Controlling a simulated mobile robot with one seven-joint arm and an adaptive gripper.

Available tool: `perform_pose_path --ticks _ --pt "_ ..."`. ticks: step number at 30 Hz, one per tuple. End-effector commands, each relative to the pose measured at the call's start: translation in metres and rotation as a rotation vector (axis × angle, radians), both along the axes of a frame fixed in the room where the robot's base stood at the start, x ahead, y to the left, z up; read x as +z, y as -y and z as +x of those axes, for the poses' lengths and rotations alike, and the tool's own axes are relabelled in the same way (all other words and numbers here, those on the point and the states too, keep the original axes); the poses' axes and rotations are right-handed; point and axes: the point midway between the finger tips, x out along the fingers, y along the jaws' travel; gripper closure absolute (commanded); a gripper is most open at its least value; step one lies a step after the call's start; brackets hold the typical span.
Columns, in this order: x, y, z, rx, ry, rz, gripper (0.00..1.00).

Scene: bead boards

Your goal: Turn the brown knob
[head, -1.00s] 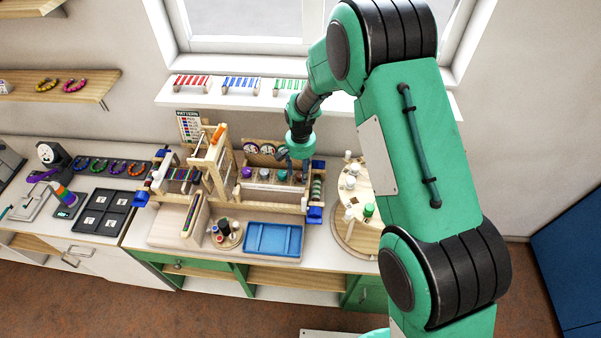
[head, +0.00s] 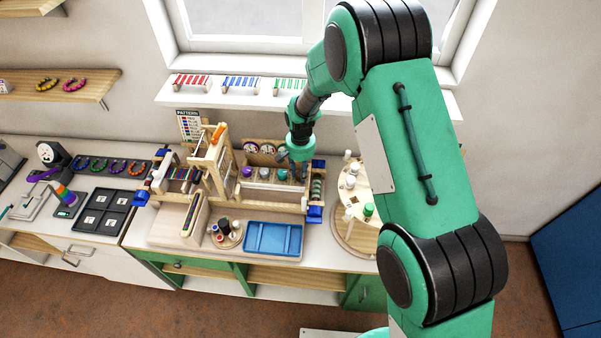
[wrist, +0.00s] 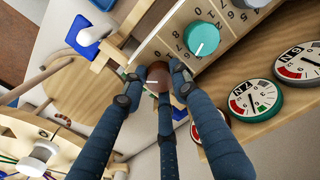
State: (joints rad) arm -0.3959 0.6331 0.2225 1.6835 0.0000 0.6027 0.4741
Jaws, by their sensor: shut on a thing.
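The brown knob (wrist: 158,71) sits at the end of a row of knobs on a pale wooden panel. In the wrist view it is between my gripper's fingertips, which partly cover it, and a white mark shows on it. My gripper (wrist: 155,84) is shut on this knob. In the head view my gripper (head: 296,160) comes down from above at the right end of the knob row and hides the brown knob there.
The teal knob (wrist: 201,39) is close beside the brown one, with number marks around it. Round dials (wrist: 255,100) stand near the fingers. A blue tray (head: 272,239) lies in front of the panel, and a round wooden board (head: 349,235) with pegs stands right.

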Motion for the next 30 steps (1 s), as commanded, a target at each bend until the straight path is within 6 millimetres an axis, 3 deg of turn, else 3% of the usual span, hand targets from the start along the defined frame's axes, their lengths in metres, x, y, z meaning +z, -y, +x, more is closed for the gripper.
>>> perform_pose_path --ticks 8,30 --pt "-0.0005 -0.0001 0.0007 0.087 0.002 0.001 0.98" --pt "0.0001 -0.0002 0.0010 0.560 0.002 0.000 0.98"
